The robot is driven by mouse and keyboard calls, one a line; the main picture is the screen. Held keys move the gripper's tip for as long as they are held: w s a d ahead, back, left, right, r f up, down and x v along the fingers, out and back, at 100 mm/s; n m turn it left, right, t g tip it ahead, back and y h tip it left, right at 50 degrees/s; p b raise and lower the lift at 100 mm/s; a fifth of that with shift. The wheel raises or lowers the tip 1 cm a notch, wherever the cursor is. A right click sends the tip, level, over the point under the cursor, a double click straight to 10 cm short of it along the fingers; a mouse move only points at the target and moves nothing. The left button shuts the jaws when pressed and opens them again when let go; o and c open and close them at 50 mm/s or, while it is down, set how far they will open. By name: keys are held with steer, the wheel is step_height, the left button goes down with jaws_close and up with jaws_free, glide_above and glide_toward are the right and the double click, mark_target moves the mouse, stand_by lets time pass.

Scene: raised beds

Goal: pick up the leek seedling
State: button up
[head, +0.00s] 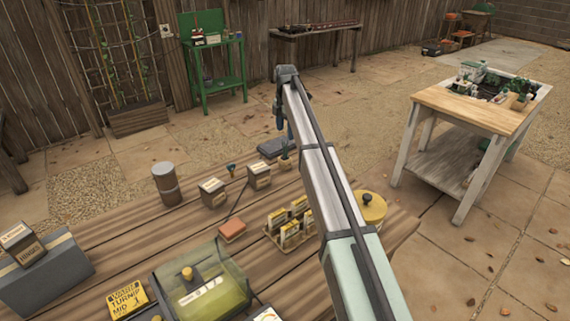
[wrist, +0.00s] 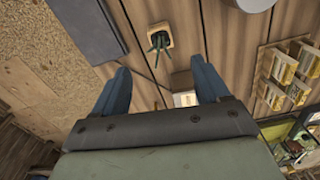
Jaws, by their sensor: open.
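The leek seedling (wrist: 158,41), dark green shoots rising from a small tan block, stands on the wooden table at the top middle of the wrist view. In the head view what looks like the same seedling (head: 285,162) is small and stands below my gripper (head: 284,125) near the table's far edge. My gripper, with two blue fingers, also shows in the wrist view (wrist: 160,68). It is open and empty. The seedling lies ahead of the fingertips in that view, roughly in line with the gap between them. The fingers do not touch it.
A dark grey slab (head: 273,147) lies beside the seedling, left of it in the wrist view (wrist: 85,28). A small labelled box (head: 259,176) stands close by. A seed packet rack (head: 289,221) and a round yellow tin (head: 370,208) stand nearer the front.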

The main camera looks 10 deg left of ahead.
mark_target(285, 157)
steer(key=shift+n, duration=0.8)
step_height(285, 157, down, 14)
steer(key=shift+s+a+r, duration=0.1)
steer(key=shift+c, duration=0.4)
steer(key=c, duration=1)
